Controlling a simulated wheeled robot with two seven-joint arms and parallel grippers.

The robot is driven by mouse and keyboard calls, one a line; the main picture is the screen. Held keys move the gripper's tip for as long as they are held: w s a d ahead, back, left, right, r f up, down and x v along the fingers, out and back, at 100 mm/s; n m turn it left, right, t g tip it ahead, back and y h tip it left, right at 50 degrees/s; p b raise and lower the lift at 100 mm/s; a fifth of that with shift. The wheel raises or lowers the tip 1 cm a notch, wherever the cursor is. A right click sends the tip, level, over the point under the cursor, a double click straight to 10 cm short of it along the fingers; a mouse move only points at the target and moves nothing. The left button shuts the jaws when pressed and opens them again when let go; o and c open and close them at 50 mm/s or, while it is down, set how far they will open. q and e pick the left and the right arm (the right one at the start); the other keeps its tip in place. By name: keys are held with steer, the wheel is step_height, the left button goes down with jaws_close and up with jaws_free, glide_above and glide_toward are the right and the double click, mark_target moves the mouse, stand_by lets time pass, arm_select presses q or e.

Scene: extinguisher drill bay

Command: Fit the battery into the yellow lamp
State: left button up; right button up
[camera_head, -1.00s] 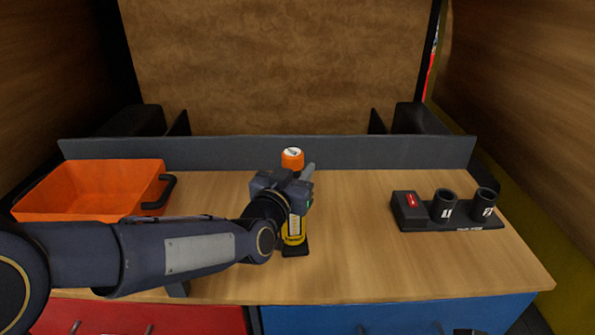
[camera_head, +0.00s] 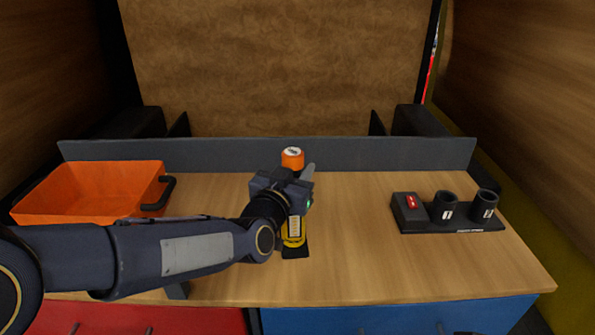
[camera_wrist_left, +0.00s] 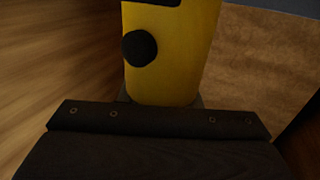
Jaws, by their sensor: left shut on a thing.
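The yellow lamp (camera_head: 293,237) stands upright at the middle of the bench, its foot at a small black base (camera_head: 295,252). An orange top (camera_head: 292,159) with a pale label shows above my gripper, in line with the lamp; I cannot tell whether it is part of the lamp or the battery. My left gripper (camera_head: 297,188) is shut around the lamp's upper part and hides it. In the left wrist view the yellow body (camera_wrist_left: 172,70) with a round black knob fills the upper middle. No separate battery can be made out. My right gripper is not in view.
An orange bin (camera_head: 90,190) with a black handle stands at the left. A black holder (camera_head: 470,222) at the right has two round cups and a red switch (camera_head: 411,202). A grey ledge (camera_head: 345,151) runs along the back. The bench between lamp and holder is clear.

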arm_select(q)
steer(key=shift+f+b, duration=0.3)
steer(key=shift+b, duration=0.05)
steer(key=shift+r, duration=0.35)
stand_by(1.0)
steer(key=o, duration=1.1)
steer(key=v, duration=0.7)
steer(key=shift+s+a+b, duration=0.2)
steer(key=shift+s+b, duration=0.2)
